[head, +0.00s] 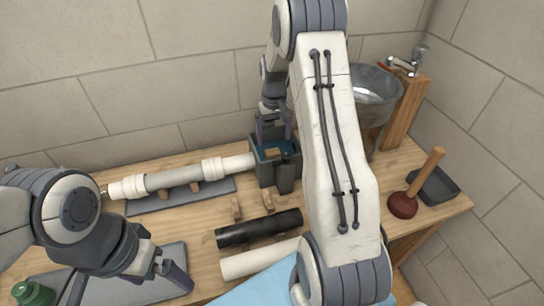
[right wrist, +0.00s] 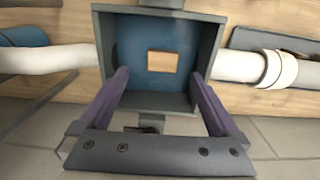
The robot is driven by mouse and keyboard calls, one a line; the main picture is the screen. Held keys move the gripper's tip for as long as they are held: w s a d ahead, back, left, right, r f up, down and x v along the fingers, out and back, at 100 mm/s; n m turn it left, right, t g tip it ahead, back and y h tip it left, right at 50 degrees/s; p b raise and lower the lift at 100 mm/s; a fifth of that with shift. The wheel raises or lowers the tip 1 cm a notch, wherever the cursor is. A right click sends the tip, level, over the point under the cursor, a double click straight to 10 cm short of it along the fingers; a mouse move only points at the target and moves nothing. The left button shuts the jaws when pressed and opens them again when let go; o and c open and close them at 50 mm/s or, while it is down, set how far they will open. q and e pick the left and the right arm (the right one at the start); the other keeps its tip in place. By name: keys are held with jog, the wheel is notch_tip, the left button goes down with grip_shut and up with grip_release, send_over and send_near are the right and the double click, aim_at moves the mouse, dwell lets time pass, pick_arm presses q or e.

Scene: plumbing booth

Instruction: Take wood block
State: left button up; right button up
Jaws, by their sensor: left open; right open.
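The wood block (right wrist: 161,61) is a small tan piece lying on the blue floor of a dark grey open-topped box (right wrist: 219,60). In the head view the box (head: 265,177) stands at the back of the bench, and the block (head: 272,153) shows just inside it. My right gripper (right wrist: 160,84) is open and empty, with its purple fingers apart on either side of the block's line; whether the tips are inside the box walls I cannot tell. In the head view it is above the box (head: 273,137). My left gripper (head: 128,285) is open and empty at the front left.
A white pipe (head: 172,179) runs left from the box over a grey mat. A black pipe (head: 258,228) and white pipe (head: 258,258) lie in front. A plunger (head: 404,205), grey tray (head: 437,187) and metal bucket (head: 372,88) are at right. A green bottle (head: 33,293) stands front left.

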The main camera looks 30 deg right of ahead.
aim_at(273, 152)
jog(key=f, duration=0.3)
jog(key=f+p, duration=0.1)
jog(key=f, duration=0.3)
jog(key=shift+a+f, duration=0.2)
jog(key=shift+f, duration=0.1)
jog(key=c, duration=1.4)
